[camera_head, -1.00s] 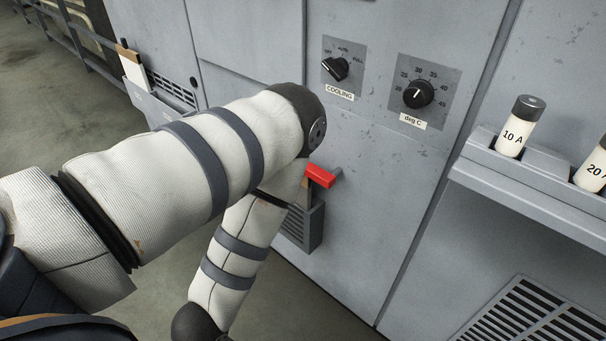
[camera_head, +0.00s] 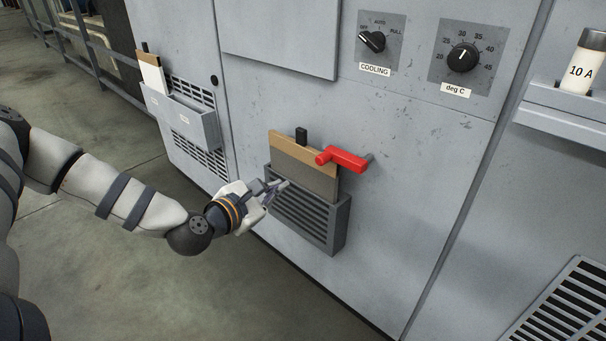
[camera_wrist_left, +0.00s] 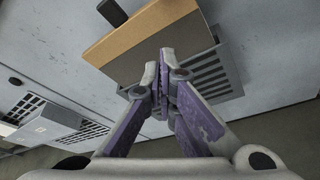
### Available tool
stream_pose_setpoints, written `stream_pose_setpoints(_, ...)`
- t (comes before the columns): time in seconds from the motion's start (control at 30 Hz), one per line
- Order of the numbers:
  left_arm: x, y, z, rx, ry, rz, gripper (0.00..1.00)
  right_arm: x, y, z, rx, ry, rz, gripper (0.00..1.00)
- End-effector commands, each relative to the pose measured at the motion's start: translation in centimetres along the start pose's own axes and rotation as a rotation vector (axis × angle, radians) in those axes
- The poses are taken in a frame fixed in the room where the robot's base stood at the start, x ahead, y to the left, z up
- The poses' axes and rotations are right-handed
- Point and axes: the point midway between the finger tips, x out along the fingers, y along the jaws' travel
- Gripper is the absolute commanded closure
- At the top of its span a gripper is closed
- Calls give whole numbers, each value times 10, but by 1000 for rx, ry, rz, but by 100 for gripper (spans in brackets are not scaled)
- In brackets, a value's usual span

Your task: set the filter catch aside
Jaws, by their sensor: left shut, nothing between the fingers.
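The filter catch is a red lever (camera_head: 345,160) on the grey cabinet front. It lies roughly level, its rounded end reaching left in front of the upper right corner of the filter (camera_head: 300,168). The filter is a grey panel with a tan top edge and a dark tab, upright in a slatted holder (camera_head: 338,222). My left gripper (camera_head: 280,185) is shut and empty in front of the holder's left side, below and left of the catch. In the left wrist view its fingertips (camera_wrist_left: 159,68) meet before the filter (camera_wrist_left: 145,40); the catch is not visible there. My right gripper is out of view.
A second holder (camera_head: 185,120) with a vent is on the cabinet to the left. The cooling knob (camera_head: 372,42) and temperature knob (camera_head: 463,57) are above the catch. A ledge (camera_head: 565,105) with a 10 A fuse (camera_head: 583,65) juts out at right. Floor is open at lower left.

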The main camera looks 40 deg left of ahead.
Motion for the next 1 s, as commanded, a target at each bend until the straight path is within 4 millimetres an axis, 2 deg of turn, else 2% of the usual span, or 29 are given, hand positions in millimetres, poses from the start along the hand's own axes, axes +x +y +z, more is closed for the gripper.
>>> stream_pose_setpoints(0.17, 1, -1, 0, 3, 2, -3, 100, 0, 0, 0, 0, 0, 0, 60)
stream_pose_setpoints(0.27, 11, -3, -2, 8, 3, -6, 100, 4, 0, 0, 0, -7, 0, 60)
stream_pose_setpoints(0.7, 104, -5, -3, 8, 4, -7, 100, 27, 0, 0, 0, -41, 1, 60)
stream_pose_setpoints(0.8, 93, 1, 24, 2, -3, -3, 100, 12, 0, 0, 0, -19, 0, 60)
stream_pose_setpoints(1.0, 87, -1, 38, 4, 1, -3, 100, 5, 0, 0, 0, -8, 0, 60)
